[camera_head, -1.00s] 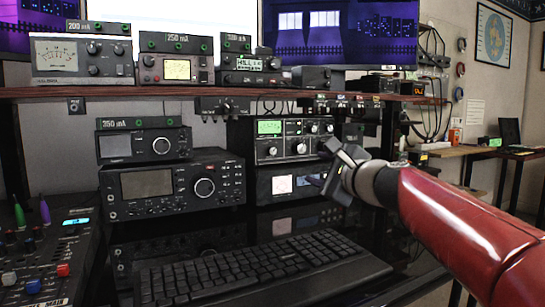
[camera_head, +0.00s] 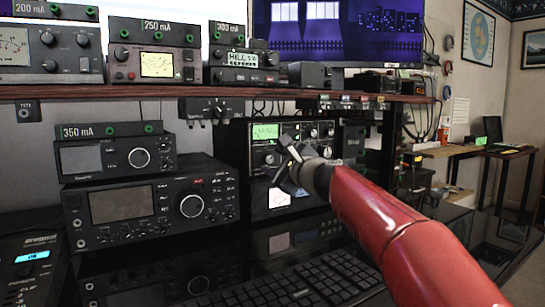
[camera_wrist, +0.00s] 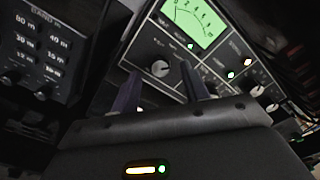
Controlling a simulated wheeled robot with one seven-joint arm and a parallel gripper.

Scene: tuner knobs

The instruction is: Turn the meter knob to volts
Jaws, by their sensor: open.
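The tuner (camera_head: 258,157) is a black box with a lit green meter (camera_head: 265,132), standing under the shelf. In the wrist view the green meter (camera_wrist: 190,22) is at the top, tilted. A small round knob (camera_wrist: 160,68) with a pale pointer line sits below the meter's left side; its label is too small to read surely. My gripper (camera_wrist: 158,82) is open, its two fingers either side of that knob in the picture, apparently short of it. In the head view my gripper (camera_head: 284,160) covers part of the tuner's front, hiding its lower knobs.
Another unit with a pale meter (camera_head: 278,197) is directly below the tuner. A large radio (camera_head: 150,205) stands at left. The shelf (camera_head: 150,92) runs above, and a keyboard (camera_head: 300,285) lies below. More knobs (camera_wrist: 257,91) are right of my fingers.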

